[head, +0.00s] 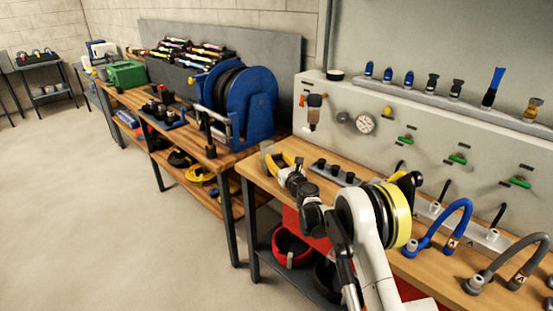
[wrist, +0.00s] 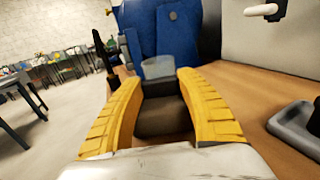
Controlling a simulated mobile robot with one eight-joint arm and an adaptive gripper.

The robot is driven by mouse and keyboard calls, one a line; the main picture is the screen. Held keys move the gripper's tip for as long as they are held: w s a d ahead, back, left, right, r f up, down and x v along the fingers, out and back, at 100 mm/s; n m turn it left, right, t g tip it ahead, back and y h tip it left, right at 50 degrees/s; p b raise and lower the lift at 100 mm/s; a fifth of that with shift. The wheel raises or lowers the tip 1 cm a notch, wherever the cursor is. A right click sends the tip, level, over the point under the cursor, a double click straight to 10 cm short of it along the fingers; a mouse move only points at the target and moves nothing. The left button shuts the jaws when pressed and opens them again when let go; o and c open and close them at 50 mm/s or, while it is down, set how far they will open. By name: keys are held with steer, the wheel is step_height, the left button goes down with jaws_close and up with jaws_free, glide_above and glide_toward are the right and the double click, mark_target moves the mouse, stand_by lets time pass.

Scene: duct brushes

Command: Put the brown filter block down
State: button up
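My gripper (head: 279,159) is over the left end of the near wooden workbench (head: 262,178), with its yellow fingers pointing away from me. In the wrist view the two ribbed yellow fingers (wrist: 165,98) stand on either side of a dark brown block (wrist: 163,120), which I take as the filter block. A greyish face shows at the fingertips beyond the brown part. The fingers appear closed on the block's sides. In the head view the block is mostly hidden by the fingers. The gap between its underside and the bench cannot be told.
A blue hose reel (head: 252,105) stands on the left bench, beyond my gripper. A grey rack with black fittings (head: 335,172) lies to the gripper's right. A pale panel with a gauge (head: 365,123) rises behind the bench. Some bare wood shows around the gripper.

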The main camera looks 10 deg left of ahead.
steer(key=o, duration=0.3)
